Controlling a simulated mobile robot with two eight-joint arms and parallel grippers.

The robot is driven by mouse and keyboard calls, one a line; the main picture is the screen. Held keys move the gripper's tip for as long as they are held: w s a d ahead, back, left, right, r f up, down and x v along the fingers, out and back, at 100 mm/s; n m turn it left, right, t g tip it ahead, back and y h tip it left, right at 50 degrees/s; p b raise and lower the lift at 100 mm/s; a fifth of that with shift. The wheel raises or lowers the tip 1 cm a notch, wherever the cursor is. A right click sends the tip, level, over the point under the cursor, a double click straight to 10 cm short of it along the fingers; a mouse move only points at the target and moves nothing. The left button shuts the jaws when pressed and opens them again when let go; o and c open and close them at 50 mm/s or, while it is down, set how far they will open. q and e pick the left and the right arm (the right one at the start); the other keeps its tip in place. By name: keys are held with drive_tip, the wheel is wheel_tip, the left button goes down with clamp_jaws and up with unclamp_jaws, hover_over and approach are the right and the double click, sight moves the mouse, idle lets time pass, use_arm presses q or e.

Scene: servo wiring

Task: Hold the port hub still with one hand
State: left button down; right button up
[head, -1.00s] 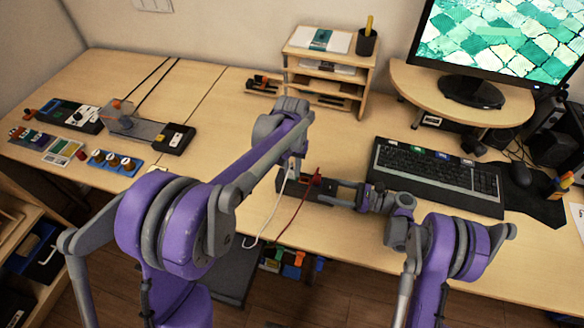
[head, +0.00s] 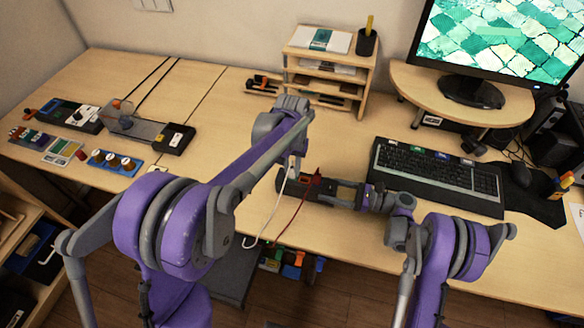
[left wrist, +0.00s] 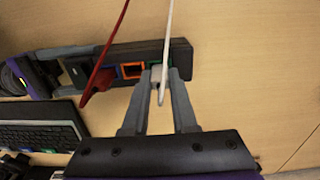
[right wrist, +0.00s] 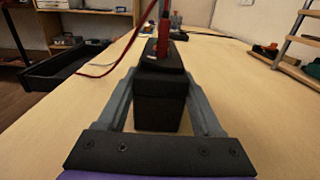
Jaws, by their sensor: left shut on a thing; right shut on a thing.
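The port hub (head: 291,184) is a dark bar lying on the desk near its front edge. In the left wrist view the hub (left wrist: 182,55) shows orange, blue and green framed ports. My right gripper (head: 345,193) is shut around the hub's right end; the right wrist view shows the black hub body (right wrist: 160,103) between its fingers. My left gripper (left wrist: 158,78) is shut on the white cable's plug (left wrist: 158,85) at the green port. I cannot tell how deep the plug sits. A red cable (left wrist: 106,48) runs to the hub beside the orange port.
A keyboard (head: 437,174) lies right of the hub, with a monitor stand (head: 470,95) behind it. A wooden shelf (head: 325,75) stands at the back. Devices and a blue knob panel (head: 114,163) are on the left. The desk between the hub and shelf is mostly clear.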

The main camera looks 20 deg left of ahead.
use_arm(q)
drive_tip(key=shift+r, duration=1.35)
drive_tip(key=shift+r, duration=1.95)
use_arm(e)
drive_tip(key=o, duration=1.6)
drive_tip(key=shift+c, duration=0.2)
drive_tip(key=d, duration=1.2)
use_arm(q)
drive_tip(key=shift+s+f, duration=0.1)
use_arm(e)
drive_tip(key=shift+s, duration=0.15)
